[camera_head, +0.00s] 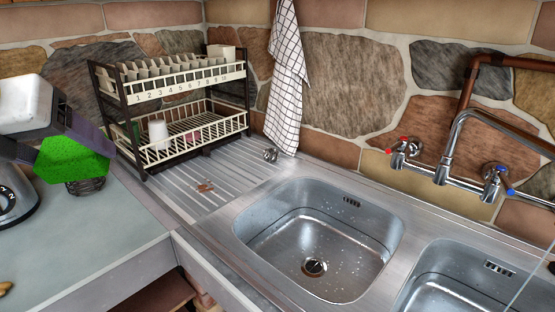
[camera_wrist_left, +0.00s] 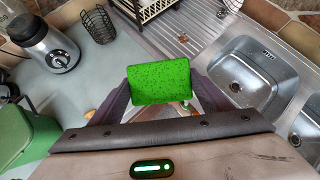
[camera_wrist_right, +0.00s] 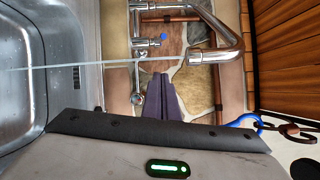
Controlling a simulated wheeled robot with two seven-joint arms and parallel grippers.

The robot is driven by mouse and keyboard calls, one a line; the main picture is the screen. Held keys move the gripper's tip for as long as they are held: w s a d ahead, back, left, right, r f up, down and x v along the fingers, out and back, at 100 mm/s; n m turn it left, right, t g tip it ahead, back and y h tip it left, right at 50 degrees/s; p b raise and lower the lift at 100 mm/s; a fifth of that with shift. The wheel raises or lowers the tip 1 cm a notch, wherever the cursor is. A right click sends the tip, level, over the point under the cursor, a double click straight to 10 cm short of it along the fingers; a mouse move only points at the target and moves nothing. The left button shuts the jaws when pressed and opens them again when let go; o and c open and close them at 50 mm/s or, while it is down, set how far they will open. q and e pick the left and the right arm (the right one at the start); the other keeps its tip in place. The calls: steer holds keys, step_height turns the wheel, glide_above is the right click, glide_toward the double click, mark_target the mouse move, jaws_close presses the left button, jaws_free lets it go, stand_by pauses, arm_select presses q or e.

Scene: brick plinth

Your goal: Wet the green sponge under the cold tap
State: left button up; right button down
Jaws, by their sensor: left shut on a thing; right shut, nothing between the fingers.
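The green sponge (camera_head: 72,160) is held in my left gripper (camera_head: 92,138), above the grey worktop left of the sinks. In the left wrist view the sponge (camera_wrist_left: 158,78) sits between the two purple fingers. The cold tap (camera_head: 492,182), with a blue marker, is on the wall at the right; the red-marked hot tap (camera_head: 404,148) is left of it. A thin pale stream (camera_head: 528,275), seemingly water, falls toward the right basin. In the right wrist view my right gripper (camera_wrist_right: 162,78) is shut and empty near the cold tap (camera_wrist_right: 148,42) and copper pipe.
A dish rack (camera_head: 180,100) stands behind the ribbed drainer. A checked towel (camera_head: 286,80) hangs on the wall. The left basin (camera_head: 320,235) is empty. A blender (camera_wrist_left: 50,48) and wire holder (camera_wrist_left: 98,24) stand on the worktop.

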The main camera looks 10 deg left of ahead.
mark_target(503, 183)
arm_select(q)
steer(key=shift+w+r+p, duration=0.1)
steer(key=shift+r+p, duration=0.5)
steer(key=shift+r, duration=0.2)
steer(key=shift+w+r+p, duration=0.1)
steer(key=shift+r+p, duration=0.15)
steer(key=shift+p, duration=0.05)
arm_select(e)
steer(key=w+a+r, duration=0.1)
steer(key=w+a, duration=0.2)
steer(key=w, duration=0.5)
steer(key=shift+w, duration=0.3)
